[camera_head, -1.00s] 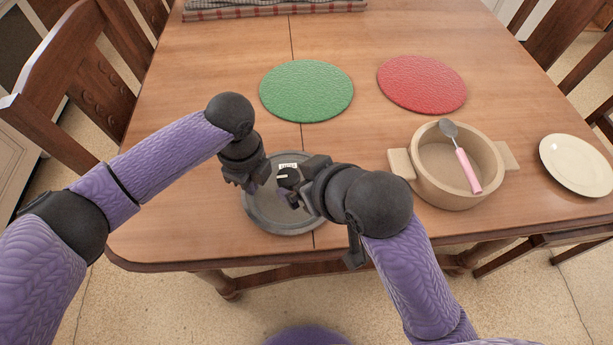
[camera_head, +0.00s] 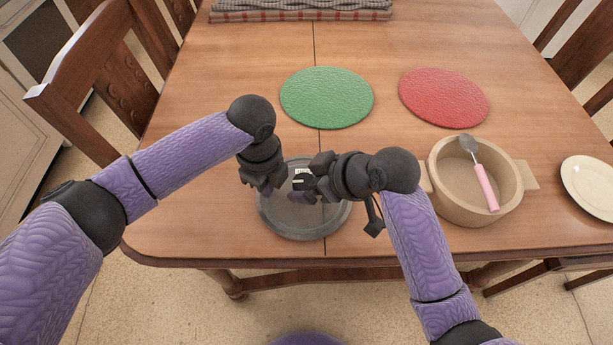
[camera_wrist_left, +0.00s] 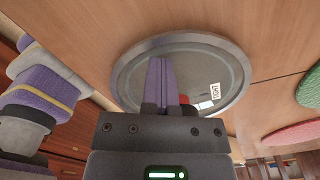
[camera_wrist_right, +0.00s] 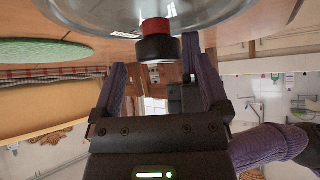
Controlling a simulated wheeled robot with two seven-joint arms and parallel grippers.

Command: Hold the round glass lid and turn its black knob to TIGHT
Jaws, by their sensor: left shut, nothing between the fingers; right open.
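The round glass lid (camera_head: 275,226) with its grey rim lies near the table's front edge. It also shows in the left wrist view (camera_wrist_left: 127,75). A white TIGHT label (camera_wrist_left: 214,90) is on the glass. The black knob (camera_wrist_right: 155,48) with a red band stands at the lid's middle; the grippers partly hide it in the head view. My left gripper (camera_head: 268,188) is shut and empty over the lid's left part, its fingers (camera_wrist_left: 160,62) across the glass. My right gripper (camera_head: 308,188) is open, with its fingers on either side of the knob in the right wrist view.
A beige pot (camera_head: 450,191) with a pink-handled spoon (camera_head: 486,186) stands to the right. A cream plate (camera_head: 592,186) is farther right. A green mat (camera_head: 327,97) and a red mat (camera_head: 444,97) lie behind. A folded checked cloth (camera_head: 300,12) lies at the back.

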